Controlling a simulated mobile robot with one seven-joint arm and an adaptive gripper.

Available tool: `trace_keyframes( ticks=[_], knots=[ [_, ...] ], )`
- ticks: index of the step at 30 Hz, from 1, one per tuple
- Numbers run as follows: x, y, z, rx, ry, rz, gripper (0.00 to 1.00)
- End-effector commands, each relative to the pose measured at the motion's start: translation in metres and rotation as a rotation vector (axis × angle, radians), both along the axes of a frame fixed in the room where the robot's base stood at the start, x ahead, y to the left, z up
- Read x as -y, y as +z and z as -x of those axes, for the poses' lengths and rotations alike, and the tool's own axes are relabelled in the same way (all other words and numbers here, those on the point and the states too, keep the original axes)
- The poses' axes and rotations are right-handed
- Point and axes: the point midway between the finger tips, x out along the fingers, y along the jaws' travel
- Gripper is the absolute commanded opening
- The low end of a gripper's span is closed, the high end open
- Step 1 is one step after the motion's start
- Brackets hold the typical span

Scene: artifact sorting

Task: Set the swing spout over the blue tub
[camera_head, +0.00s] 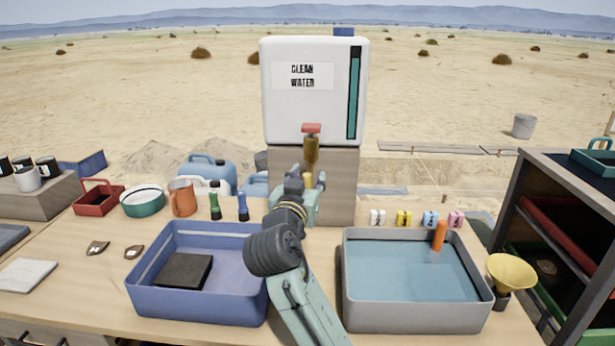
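The white water tank (290,105), labelled CLEAN WATER, stands on a wooden block at the back of the table. A brass spout (311,150) with a red handle (311,128) hangs at its front, and a lower yellow part shows behind my gripper. The blue tub (140,298) is at front left with a dark flat block in it. My gripper (298,188) is in front of the spout's lower end, between the two tubs.
A grey tub (350,315) of water with an orange cylinder (440,235) is at right. A yellow funnel (511,271) stands beside it. An orange mug (182,197) and green and blue bottles stand behind the blue tub. Shelves (560,185) border the right.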

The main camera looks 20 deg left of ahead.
Motion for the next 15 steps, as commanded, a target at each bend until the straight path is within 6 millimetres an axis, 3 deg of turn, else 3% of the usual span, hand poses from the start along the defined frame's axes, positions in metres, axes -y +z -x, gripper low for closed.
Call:
trace_keyframes(
  ticks=[7, 15],
  knots=[
    [-0.0003, -0.0003, -0.0010, 0.000, 0.000, 0.000, 0.38],
    [-0.0004, -0.0002, -0.0007, 0.000, 0.001, 0.001, 0.21]
  ],
)
